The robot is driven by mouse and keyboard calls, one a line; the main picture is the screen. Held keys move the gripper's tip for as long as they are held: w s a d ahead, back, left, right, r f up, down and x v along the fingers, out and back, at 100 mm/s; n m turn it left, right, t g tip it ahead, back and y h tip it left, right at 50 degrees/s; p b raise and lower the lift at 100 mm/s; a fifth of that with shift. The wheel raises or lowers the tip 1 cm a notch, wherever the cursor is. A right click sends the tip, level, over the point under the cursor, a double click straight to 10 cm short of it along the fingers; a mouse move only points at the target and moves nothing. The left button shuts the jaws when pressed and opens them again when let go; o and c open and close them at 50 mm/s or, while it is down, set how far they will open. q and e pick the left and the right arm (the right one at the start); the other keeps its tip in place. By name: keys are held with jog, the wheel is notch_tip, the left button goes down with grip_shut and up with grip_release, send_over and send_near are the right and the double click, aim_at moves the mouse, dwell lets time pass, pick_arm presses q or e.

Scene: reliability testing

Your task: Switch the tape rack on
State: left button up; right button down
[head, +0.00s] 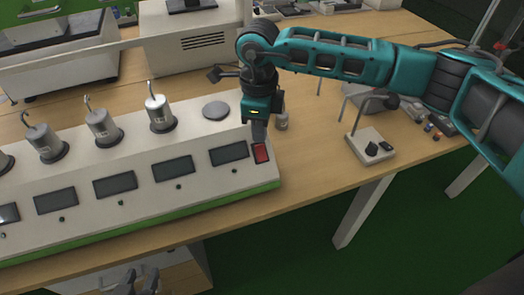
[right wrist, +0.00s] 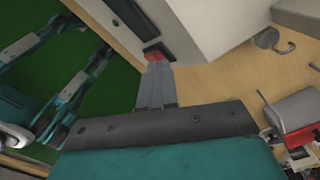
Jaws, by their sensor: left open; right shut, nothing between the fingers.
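The tape rack (head: 130,215) is a long white unit with a green lower edge, dark display windows and metal weights on its top. Its red rocker switch (head: 262,153) is at the right end of the sloped front. My right gripper (head: 259,138) is shut and empty, its fingertips at the upper edge of the switch. In the right wrist view the shut fingers (right wrist: 157,72) reach the red switch (right wrist: 153,55) and partly cover it; I cannot tell whether they touch it. My left gripper (head: 130,280) is open at the bottom of the head view, below the table's front edge.
A small white device with a black knob (head: 370,155) stands on the wooden table (head: 310,170) to the right of the rack. A small metal cylinder (head: 281,121) stands just right of my right gripper. White instruments (head: 195,42) stand behind the rack.

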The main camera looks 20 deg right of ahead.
aim_at(260, 145)
jog(key=shift+f+b, duration=0.85)
jog(key=shift+f, duration=0.2)
dwell(0.6)
jog(key=shift+r, duration=0.15)
jog(key=shift+r+p, duration=2.05)
jog(key=shift+r, duration=1.4)
